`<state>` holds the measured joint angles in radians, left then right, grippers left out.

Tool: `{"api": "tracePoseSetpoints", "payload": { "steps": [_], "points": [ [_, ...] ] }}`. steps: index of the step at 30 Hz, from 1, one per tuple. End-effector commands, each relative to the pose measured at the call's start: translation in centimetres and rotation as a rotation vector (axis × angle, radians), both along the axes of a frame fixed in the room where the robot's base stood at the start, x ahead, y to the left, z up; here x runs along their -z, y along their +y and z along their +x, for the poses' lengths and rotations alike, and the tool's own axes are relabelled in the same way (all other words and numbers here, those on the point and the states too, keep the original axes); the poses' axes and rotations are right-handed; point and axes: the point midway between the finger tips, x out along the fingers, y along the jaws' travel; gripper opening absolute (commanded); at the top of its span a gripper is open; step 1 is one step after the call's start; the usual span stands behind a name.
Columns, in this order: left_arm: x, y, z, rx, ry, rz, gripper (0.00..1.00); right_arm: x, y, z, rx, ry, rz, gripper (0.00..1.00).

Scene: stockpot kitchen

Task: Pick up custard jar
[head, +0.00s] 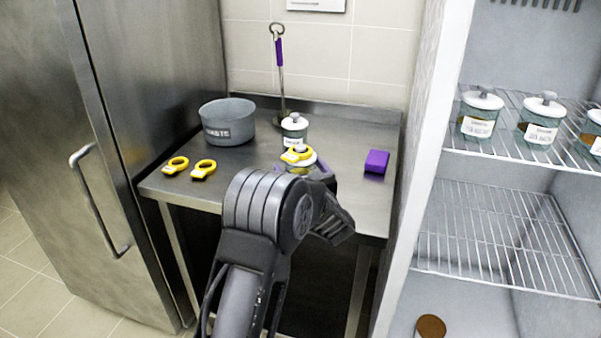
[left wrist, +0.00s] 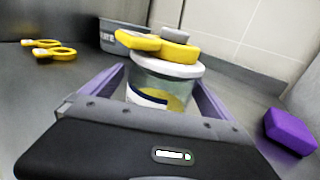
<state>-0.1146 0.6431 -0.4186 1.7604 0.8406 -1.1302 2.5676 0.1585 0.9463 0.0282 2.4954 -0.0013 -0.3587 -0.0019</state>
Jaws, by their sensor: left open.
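A glass jar (left wrist: 160,90) with a white lid, a partly visible label and yellowish contents stands on the steel table; its label cannot be read, so I cannot confirm it is the custard jar. A yellow ring tag (left wrist: 180,51) sits around its grey knob. In the head view its lid (head: 309,160) shows behind my arm. My left gripper (left wrist: 155,76) is open, with one purple finger on each side of the jar; contact is unclear. A second white-lidded jar (head: 293,127) stands behind it. My right gripper is not in view.
A grey labelled pot (head: 228,122) and two yellow ring tags (head: 177,165) (head: 203,169) are at the left of the steel table (head: 260,160). A purple block (head: 376,161) lies right. An upright utensil stands behind. More jars (head: 480,114) sit on the right-hand wire shelf.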

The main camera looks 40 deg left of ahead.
Motion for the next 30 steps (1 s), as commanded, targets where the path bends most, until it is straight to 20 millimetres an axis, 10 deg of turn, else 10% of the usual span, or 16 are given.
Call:
{"api": "tracePoseSetpoints", "payload": {
  "steps": [15,30],
  "points": [
    [0.03,-0.07,-0.01,0.001,0.000,0.000,0.98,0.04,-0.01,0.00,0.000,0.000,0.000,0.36],
    [0.03,-0.07,-0.02,0.001,0.000,0.000,0.57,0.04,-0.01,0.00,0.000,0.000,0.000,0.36]
  ]
}}
